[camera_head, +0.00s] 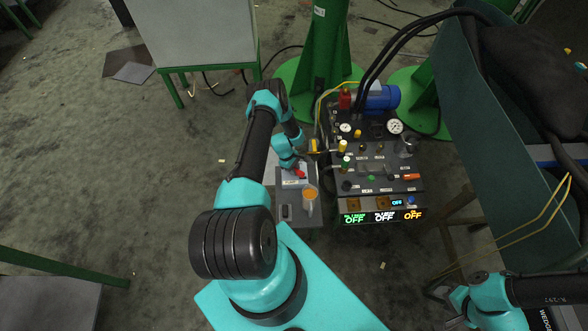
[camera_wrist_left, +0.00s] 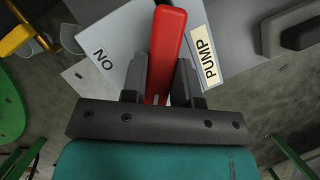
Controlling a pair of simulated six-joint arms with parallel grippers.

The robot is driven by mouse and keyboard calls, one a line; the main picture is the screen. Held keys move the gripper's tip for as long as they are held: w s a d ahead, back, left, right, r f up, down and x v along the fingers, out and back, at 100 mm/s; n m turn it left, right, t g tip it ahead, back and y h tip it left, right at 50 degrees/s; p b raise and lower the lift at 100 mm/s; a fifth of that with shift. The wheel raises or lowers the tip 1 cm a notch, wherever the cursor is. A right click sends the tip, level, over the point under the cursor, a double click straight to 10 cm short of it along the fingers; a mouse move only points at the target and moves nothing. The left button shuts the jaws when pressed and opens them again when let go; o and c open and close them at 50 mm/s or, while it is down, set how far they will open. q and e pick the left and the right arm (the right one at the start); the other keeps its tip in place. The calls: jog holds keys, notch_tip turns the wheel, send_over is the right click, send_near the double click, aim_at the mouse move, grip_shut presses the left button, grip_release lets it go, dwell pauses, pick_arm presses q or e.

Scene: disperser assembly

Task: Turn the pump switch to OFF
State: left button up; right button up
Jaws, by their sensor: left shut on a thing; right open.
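The pump switch has a red handle (camera_wrist_left: 164,50) on a light grey plate with an ON label (camera_wrist_left: 103,57) and a PUMP label (camera_wrist_left: 205,55). In the head view the red handle (camera_head: 299,173) shows on the grey box left of the main panel. My left gripper (camera_wrist_left: 160,85) is shut on the handle, one dark finger on each side; it also shows in the head view (camera_head: 297,168). The handle points away from the gripper, between the two labels. My right gripper (camera_head: 453,321) is at the lower right edge, partly cut off, and away from the switch.
The main panel (camera_head: 378,165) has gauges, knobs and a blue motor (camera_head: 380,97). Green stands (camera_head: 318,60) are behind. Open floor lies to the left.

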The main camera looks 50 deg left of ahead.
pick_arm(q)
jog(key=n+t, duration=0.1)
jog(key=n, duration=0.2)
jog(key=n+t+y, duration=0.1)
jog(key=n, duration=0.3)
jog(key=shift+s+d+y, duration=0.1)
jog(key=shift+s+y, duration=0.05)
jog(key=shift+y, duration=0.15)
dwell(0.3)
jog(key=o, duration=0.9)
jog(key=v, duration=1.7)
jog(key=shift+s+r, duration=0.15)
jog(key=shift+s, duration=0.1)
